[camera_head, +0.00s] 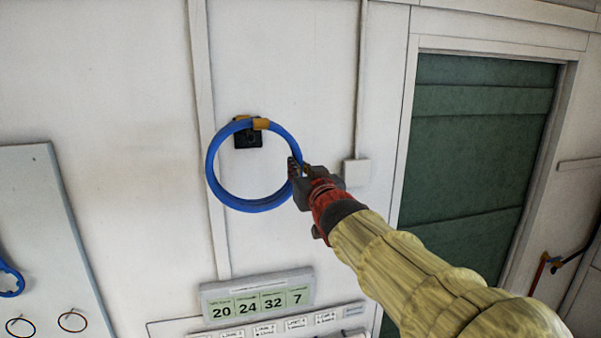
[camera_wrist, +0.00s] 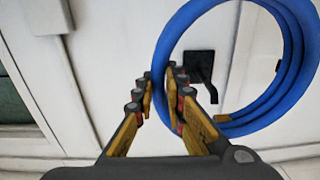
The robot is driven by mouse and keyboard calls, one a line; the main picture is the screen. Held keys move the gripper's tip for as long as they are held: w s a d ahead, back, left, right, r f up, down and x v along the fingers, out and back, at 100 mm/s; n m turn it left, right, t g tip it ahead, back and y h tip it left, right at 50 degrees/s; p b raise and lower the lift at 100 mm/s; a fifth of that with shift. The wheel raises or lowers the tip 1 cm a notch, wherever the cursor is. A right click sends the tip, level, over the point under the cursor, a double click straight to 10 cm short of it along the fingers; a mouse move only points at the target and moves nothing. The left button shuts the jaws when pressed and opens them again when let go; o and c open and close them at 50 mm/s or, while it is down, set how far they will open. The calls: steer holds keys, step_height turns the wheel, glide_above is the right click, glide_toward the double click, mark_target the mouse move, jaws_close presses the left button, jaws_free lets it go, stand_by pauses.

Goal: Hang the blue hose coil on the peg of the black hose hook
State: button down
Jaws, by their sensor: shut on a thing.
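The blue hose coil (camera_head: 212,168) is a ring with a yellow band (camera_head: 260,124) at its top, held up in front of the white wall. My gripper (camera_head: 297,168) is shut on the ring's right side. The black hose hook (camera_head: 248,139) is on the wall and shows through the ring's opening, just under its top. In the wrist view the picture is turned over: the coil (camera_wrist: 303,50) surrounds the hook's plate (camera_wrist: 198,65), and the peg (camera_wrist: 211,92) reaches toward the banded side. I cannot tell whether the hose touches the peg.
A conduit with a white box (camera_head: 356,172) runs down the wall to the right of the coil. A green door (camera_head: 470,150) is farther right. A display panel (camera_head: 258,300) is below, and a grey board (camera_head: 40,220) hangs at the left.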

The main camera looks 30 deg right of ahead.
steer(key=f+b+x, duration=0.2)
steer(key=x, duration=0.8)
steer(key=shift+w+d+f, duration=0.15)
steer(key=shift+w+f, duration=0.05)
stand_by(1.2)
stand_by(0.7)
steer(key=c, duration=2)
jaws_free()
steer(key=shift+c, duration=0.2)
steer(key=shift+o, duration=1.4)
steer(key=shift+f, duration=0.15)
steer(key=v, duration=1.2)
